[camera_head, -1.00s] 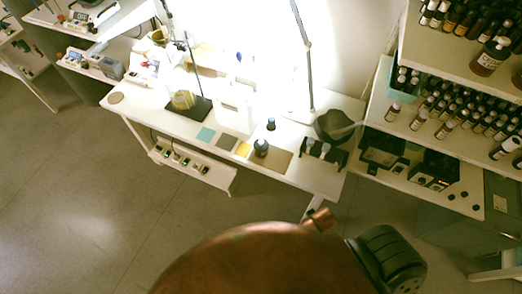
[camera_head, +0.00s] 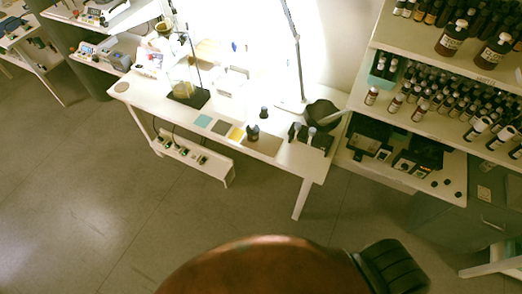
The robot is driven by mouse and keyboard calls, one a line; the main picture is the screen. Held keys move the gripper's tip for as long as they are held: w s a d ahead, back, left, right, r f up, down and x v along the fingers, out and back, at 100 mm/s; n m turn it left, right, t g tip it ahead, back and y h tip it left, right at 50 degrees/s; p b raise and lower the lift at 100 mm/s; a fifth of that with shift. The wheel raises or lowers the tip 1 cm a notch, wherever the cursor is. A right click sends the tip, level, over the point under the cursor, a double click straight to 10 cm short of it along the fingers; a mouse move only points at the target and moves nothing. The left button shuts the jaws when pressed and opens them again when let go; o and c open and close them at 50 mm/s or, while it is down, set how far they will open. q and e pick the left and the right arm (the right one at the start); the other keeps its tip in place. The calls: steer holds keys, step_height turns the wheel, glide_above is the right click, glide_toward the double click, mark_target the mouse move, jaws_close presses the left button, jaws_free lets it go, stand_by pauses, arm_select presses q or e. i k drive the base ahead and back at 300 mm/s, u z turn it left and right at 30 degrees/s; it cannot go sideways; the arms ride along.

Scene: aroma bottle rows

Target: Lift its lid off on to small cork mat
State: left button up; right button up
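A white worktable stands against the bright wall. A dark bottle with a dark top (camera_head: 253,132) stands at the left edge of a larger tan mat (camera_head: 268,147). A smaller dark bottle or cap (camera_head: 264,112) stands behind it. A small round brownish disc (camera_head: 121,87), cork-like in colour, lies at the table's left end. I cannot tell for sure which piece is the small cork mat or which lid is meant. Neither of my grippers is in view.
Teal (camera_head: 203,121), grey (camera_head: 221,127) and yellow (camera_head: 237,133) squares lie along the table's front. A black holder (camera_head: 310,135) and dark bowl (camera_head: 322,113) stand at its right. Shelves of bottles (camera_head: 440,100) are at right. Open floor (camera_head: 120,190) lies in front.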

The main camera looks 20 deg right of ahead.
mark_target(252, 129)
steer(key=z, duration=0.7)
steer(key=i, duration=1)
steer(key=z, duration=1.65)
steer(key=k, duration=0.7)
steer(key=u, duration=1.25)
steer(key=i, duration=0.5)
steer(key=z, duration=0.05)
